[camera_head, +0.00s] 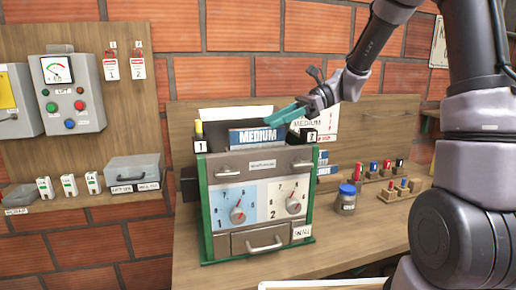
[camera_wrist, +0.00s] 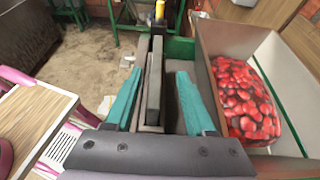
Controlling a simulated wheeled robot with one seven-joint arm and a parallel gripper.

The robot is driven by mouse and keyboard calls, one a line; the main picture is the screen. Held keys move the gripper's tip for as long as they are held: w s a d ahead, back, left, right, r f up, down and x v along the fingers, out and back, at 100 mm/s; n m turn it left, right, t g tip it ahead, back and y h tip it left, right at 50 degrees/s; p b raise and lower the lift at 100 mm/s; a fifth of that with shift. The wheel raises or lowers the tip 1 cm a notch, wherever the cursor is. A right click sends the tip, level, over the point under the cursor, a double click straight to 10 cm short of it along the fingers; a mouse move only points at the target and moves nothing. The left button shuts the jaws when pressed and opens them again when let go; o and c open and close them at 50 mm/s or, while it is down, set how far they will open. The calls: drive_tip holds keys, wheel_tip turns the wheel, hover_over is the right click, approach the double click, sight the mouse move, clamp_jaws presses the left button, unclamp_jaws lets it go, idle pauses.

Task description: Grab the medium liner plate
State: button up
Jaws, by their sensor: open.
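The medium liner plate (camera_head: 257,137) stands upright in the top of the green-framed machine (camera_head: 205,215), with a blue "MEDIUM" label facing forward. In the wrist view, an upright dark grey plate (camera_wrist: 154,88), apparently this one, stands edge-on between the two teal fingers. My gripper (camera_head: 284,115) is open just above and behind the right end of the label in the head view. It also shows in the wrist view (camera_wrist: 157,90), its fingers on either side of the plate with gaps visible. The plate's lower part is hidden in the machine.
A hopper of red fruit (camera_wrist: 245,95) lies close on the right in the wrist view. A blue-lidded jar (camera_head: 346,198) and wooden holders with coloured pegs (camera_head: 384,172) stand right of the machine. A grey control box (camera_head: 70,93) hangs at left.

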sight(258, 130)
drive_tip(key=x, duration=0.6)
drive_tip(key=shift+s+d+f, duration=0.1)
drive_tip(key=shift+s+f, duration=0.05)
drive_tip(key=shift+s, duration=0.1)
clamp_jaws()
idle(1.2)
